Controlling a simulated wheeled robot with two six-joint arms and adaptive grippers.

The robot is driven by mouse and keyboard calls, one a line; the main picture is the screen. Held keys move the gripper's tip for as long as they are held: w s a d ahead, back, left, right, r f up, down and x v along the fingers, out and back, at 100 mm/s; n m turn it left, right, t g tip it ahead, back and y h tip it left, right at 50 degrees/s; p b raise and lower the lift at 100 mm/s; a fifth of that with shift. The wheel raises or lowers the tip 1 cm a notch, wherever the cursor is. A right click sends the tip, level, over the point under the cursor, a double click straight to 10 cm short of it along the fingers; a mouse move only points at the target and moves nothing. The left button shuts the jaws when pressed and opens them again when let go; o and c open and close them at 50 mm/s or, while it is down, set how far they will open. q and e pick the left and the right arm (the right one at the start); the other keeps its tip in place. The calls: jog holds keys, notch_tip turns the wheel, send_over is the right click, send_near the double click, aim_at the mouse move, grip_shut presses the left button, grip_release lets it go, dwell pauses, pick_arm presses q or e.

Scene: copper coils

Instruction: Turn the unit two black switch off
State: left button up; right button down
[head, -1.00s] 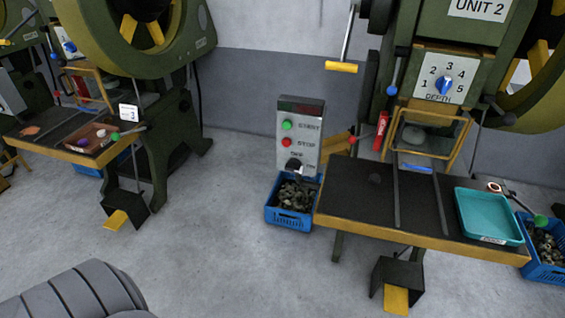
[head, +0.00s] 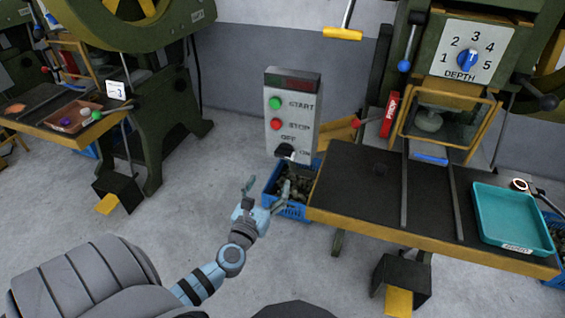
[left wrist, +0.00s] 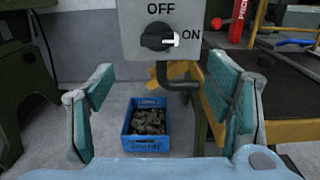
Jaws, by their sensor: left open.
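The black switch (head: 285,149) is a rotary knob low on the grey control box (head: 291,97). In the left wrist view the black switch (left wrist: 158,38) has its white pointer towards ON at the right, with OFF printed above it. My left gripper (head: 267,189) is open and empty, in front of and below the switch. In the left wrist view my left gripper (left wrist: 160,110) has its fingers wide apart, with the knob above and between them, apart from both. My right gripper is not in view.
A blue crate (head: 293,210) of metal parts stands on the floor under the box. The press table (head: 360,206) with a teal tray (head: 511,219) is to the right. A depth dial (head: 467,61) is on the press.

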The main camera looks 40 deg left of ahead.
aim_at(283, 157)
pick_arm(q)
jog(key=b+x, duration=0.1)
jog(key=x, duration=1)
jog(key=shift+w+a+b, duration=0.15)
jog(key=shift+w+b, duration=0.2)
jog(key=c, duration=1.1)
